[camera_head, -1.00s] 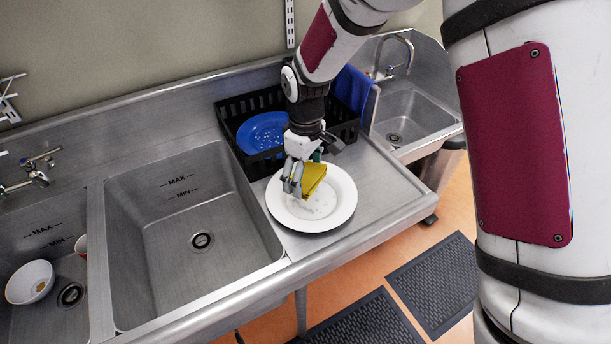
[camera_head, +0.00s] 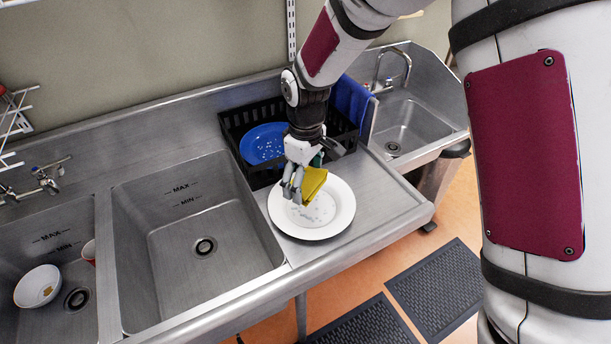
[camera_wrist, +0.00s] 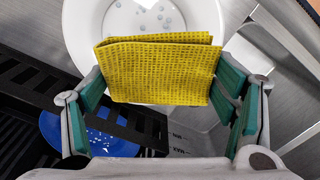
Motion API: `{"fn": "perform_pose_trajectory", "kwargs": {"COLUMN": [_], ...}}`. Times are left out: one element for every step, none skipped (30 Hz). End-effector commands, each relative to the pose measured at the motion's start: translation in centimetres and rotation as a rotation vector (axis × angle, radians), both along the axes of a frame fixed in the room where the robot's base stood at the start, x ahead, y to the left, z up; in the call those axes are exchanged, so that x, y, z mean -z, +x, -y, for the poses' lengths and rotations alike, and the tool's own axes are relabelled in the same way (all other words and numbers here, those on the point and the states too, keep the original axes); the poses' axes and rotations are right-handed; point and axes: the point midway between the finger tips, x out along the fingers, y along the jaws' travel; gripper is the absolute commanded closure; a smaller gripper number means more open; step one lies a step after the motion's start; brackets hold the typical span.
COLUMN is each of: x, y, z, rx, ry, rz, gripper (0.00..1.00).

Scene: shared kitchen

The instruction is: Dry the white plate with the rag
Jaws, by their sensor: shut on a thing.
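The white plate (camera_head: 338,222) lies flat on the steel drainboard, right of the middle basin. Small drops show on its face in the wrist view (camera_wrist: 204,14). My gripper (camera_head: 297,192) is over the left part of the plate, shut on the folded yellow rag (camera_head: 314,184). In the wrist view the rag (camera_wrist: 160,70) spans between the green-padded fingers (camera_wrist: 165,98) and covers part of the plate. I cannot tell whether the rag touches the plate.
A black crate (camera_head: 236,118) behind the plate holds a blue plate (camera_head: 262,143) with drops. A blue cloth (camera_head: 352,98) hangs by the right basin (camera_head: 415,128). The middle basin (camera_head: 165,250) is empty. A white bowl (camera_head: 38,286) and a red cup (camera_head: 89,251) are in the left basin.

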Motion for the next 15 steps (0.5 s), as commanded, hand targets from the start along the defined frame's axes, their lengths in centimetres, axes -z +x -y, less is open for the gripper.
{"fn": "perform_pose_trajectory", "kwargs": {"x": [-0.8,-1.0,-1.3,-1.5,-1.7,-1.9,-2.2,-2.4,-2.6,-2.8,-3.0,-3.3,-3.5,-3.7,-4.0], "y": [-1.0,-1.4,-1.9,-2.2,-2.6,-3.0,-3.4,-3.7,-4.2,-4.5,-4.9,-5.4,-5.7,-6.1,-6.6], "z": [0.0,0.0,0.0,0.0,0.0,0.0,0.0,0.0,0.0,0.0,0.0,0.0,0.0,0.0,0.0], "rx": [-0.001,-0.001,-0.001,0.000,0.000,0.000,0.000,0.000,0.000,0.000,0.000,-0.001,-0.001,-0.001,-0.001], "ry": [0.000,0.000,-0.001,-0.001,-0.001,0.000,0.000,0.000,0.000,0.000,0.000,-0.001,-0.001,-0.001,-0.001], "rz": [0.000,0.000,0.000,0.000,0.000,0.000,0.000,0.000,0.000,0.000,0.000,0.000,0.000,0.000,0.000], "gripper": [0.41,0.41,0.41,0.41,0.41,0.41,0.41,0.41,0.41,0.41,0.41,0.41,0.41,0.41,0.41]}}
